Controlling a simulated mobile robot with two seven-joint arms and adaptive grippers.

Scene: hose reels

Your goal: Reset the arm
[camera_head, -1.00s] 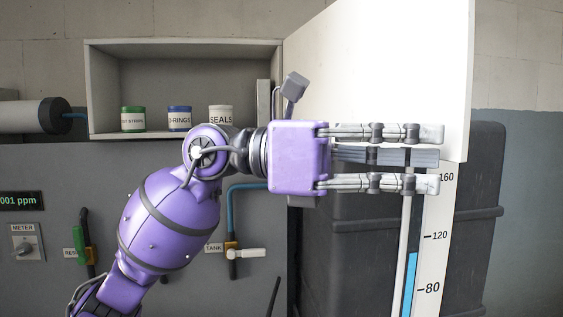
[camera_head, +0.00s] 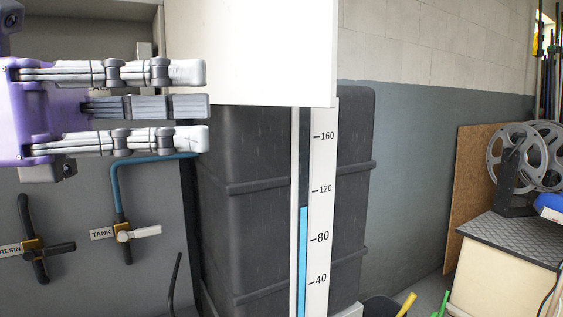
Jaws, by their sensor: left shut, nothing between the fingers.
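My left gripper (camera_head: 207,105) comes in from the left edge, with a purple palm and three grey fingers pointing right. The fingers are straight and lie side by side, shut with nothing held. It is in front of the open white cabinet door (camera_head: 265,50) and the dark tank (camera_head: 245,150); I cannot tell how far it is from either. Most of the left arm is cut off at the left edge. My right gripper is not in view.
A level gauge (camera_head: 318,220) with a blue column stands before the tank. Pipes with a RESIN valve (camera_head: 35,247) and a TANK valve (camera_head: 125,234) are on the grey panel at left. A cabinet with reels (camera_head: 505,160) stands at right.

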